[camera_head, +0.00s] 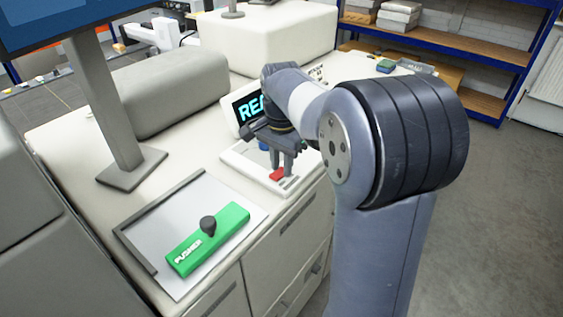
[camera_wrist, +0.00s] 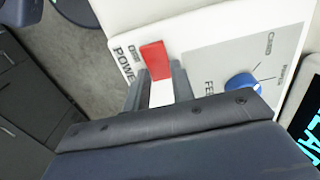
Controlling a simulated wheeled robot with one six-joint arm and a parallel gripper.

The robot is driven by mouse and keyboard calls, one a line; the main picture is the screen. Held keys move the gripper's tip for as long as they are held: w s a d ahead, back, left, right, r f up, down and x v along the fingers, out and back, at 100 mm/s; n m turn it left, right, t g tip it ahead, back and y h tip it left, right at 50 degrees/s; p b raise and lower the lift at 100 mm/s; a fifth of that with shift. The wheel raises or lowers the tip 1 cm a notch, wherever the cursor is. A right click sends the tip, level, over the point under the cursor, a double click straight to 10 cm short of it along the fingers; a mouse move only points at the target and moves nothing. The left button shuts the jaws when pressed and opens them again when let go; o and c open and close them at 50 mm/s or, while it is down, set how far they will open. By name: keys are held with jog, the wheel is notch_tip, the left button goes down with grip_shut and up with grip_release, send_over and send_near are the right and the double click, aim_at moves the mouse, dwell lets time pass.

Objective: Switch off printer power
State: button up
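The printer's control panel (camera_head: 245,160) is a light slab on the counter, with a screen (camera_head: 245,108) behind it whose text is partly hidden by my arm. A red power switch (camera_head: 277,174) sits on the panel; in the wrist view the red switch (camera_wrist: 155,60) lies beside the printed word POWER. My gripper (camera_head: 286,172) points down over the panel at the switch. In the wrist view my gripper's fingers (camera_wrist: 158,82) are apart, with the red switch just beyond the tips and nothing held. Whether a finger touches the switch I cannot tell.
A blue knob (camera_wrist: 241,86) is on the same panel, near the fingers. A green block marked PUSHER (camera_head: 225,230) with a dark knob lies on a grey tray (camera_head: 140,228) at the front left. A monitor stand (camera_head: 115,120) rises at left. Blue shelving (camera_head: 470,55) stands behind.

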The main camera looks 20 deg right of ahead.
jog(key=c, duration=0.4)
jog(key=shift+s+a+f+t+h+b, duration=0.15)
jog(key=shift+a+t+h+b, duration=0.2)
jog(key=shift+h+b, duration=0.35)
jog(key=shift+r+t+h+b, duration=0.2)
jog(key=shift+t+h+b, duration=0.35)
jog(key=shift+b, duration=0.15)
jog(key=o, duration=1)
jog(key=shift+r, duration=0.1)
jog(key=v, duration=1)
jog(key=shift+r, duration=0.4)
jog(key=shift+f, duration=0.15)
